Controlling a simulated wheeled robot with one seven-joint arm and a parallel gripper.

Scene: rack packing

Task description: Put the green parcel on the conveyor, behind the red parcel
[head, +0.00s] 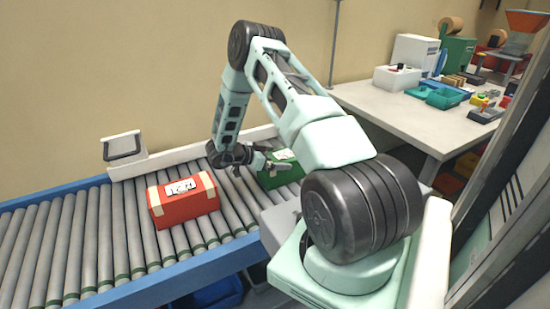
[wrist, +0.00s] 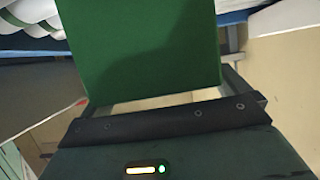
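The red parcel (head: 183,199), with a white label on top, sits on the conveyor (head: 128,230). The green parcel (head: 284,173), also with a white label, is right of the red one at the conveyor's right end, apart from it and partly hidden by my arm. My gripper (head: 275,162) is at the green parcel. In the wrist view the green parcel (wrist: 140,45) fills the upper middle, with a finger along each side, so the gripper looks shut on it. Whether the parcel touches the rollers cannot be told.
A blue rail (head: 165,280) edges the conveyor's near side, and a pale rail with a raised grey-white bracket (head: 124,146) runs along the back. Rollers left of the red parcel are clear. A table (head: 400,118) with bins and tools stands at the right.

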